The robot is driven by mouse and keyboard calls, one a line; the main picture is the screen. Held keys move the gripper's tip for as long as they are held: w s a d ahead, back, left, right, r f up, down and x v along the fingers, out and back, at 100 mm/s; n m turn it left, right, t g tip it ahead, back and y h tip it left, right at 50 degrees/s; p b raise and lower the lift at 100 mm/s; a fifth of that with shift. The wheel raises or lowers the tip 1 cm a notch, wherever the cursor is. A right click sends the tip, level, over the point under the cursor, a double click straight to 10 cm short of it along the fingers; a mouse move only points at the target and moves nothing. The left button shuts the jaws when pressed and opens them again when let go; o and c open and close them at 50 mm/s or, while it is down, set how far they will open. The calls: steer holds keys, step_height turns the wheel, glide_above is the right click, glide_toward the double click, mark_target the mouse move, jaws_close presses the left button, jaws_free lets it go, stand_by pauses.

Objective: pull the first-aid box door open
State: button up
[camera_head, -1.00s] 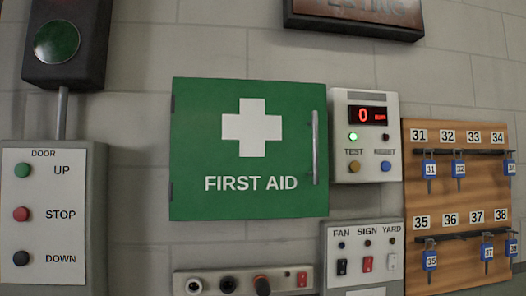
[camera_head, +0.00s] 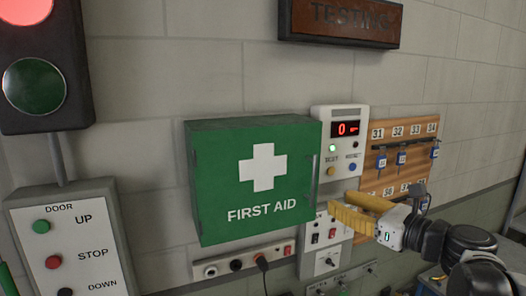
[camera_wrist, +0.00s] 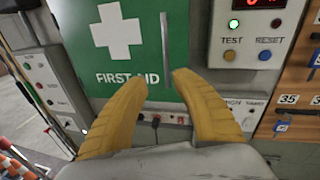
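The first-aid box (camera_head: 225,180) is green with a white cross and hangs on the wall; its door looks closed. A thin grey vertical handle (camera_head: 313,178) is at the door's right edge. In the wrist view the handle (camera_wrist: 166,50) stands just beyond the gap between my fingertips. My gripper (camera_head: 341,204) has yellow fingers and is to the right of the handle in the head view. In the wrist view my gripper (camera_wrist: 158,80) is open, with nothing between its fingers. I cannot tell how near the fingertips are to the handle.
A test panel (camera_head: 340,165) with a red display is right of the box, and a key board (camera_head: 405,155) is beyond it. A switch panel (camera_head: 318,230) and a socket strip (camera_head: 240,264) are below. A door control panel (camera_head: 70,235) and signal light (camera_head: 40,80) are left.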

mark_target(315, 178)
steer(key=shift+m+t, duration=0.4)
steer(key=shift+m, duration=0.3)
steer(key=x, duration=0.3)
steer(key=r+p+x, duration=0.1)
steer(key=x, duration=0.3)
steer(key=d+r+p+x, duration=0.1)
steer(key=x, duration=0.2)
steer(key=shift+w+a+r, duration=0.15)
steer(key=shift+w+a, duration=0.05)
steer(key=shift+w, duration=0.35)
jaws_close()
